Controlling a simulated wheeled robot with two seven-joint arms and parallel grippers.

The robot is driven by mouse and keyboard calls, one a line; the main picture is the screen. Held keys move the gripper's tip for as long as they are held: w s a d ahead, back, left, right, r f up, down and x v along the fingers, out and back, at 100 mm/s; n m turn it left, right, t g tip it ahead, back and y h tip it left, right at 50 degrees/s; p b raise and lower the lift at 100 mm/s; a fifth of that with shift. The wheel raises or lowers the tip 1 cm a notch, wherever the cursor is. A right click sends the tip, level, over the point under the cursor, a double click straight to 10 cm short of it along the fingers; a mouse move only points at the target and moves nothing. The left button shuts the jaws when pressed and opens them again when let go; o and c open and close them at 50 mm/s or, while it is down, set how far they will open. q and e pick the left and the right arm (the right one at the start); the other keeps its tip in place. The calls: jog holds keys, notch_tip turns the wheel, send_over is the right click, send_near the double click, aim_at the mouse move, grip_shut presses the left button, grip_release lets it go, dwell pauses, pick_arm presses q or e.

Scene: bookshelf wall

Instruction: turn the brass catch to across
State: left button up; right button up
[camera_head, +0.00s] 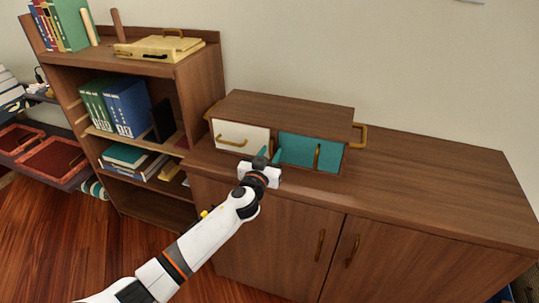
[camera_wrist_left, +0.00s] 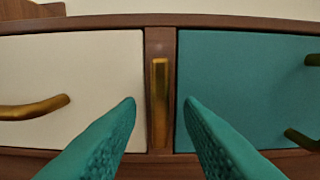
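The brass catch (camera_wrist_left: 159,103) is a narrow bar standing upright on the wooden divider between a white panel (camera_wrist_left: 75,85) and a teal panel (camera_wrist_left: 245,85). Both panels are on the front of a small wooden cabinet (camera_head: 290,108). My left gripper (camera_wrist_left: 158,105) is open, with one teal finger on each side of the catch and visible gaps between fingers and bar. In the head view my left gripper (camera_head: 269,157) is in front of the divider and hides the catch. My right gripper is not in view.
The white panel has a brass handle (camera_head: 232,142); the teal panel has an upright one (camera_head: 317,156). A brass side handle (camera_head: 360,136) sticks out at the cabinet's right. The sideboard top (camera_head: 430,185) is clear on the right. A bookshelf (camera_head: 200,85) stands at left.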

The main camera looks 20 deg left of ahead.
pick_arm(q)
grip_shut()
jog(key=shift+m, duration=1.4)
jog(key=m, duration=0.3)
jog(key=shift+a, duration=0.1)
jog(key=m, duration=0.7)
jog(key=shift+r+p, duration=0.1)
jog(key=shift+p, duration=0.3)
jog(key=m, duration=0.5)
jog(key=shift+p, duration=0.4)
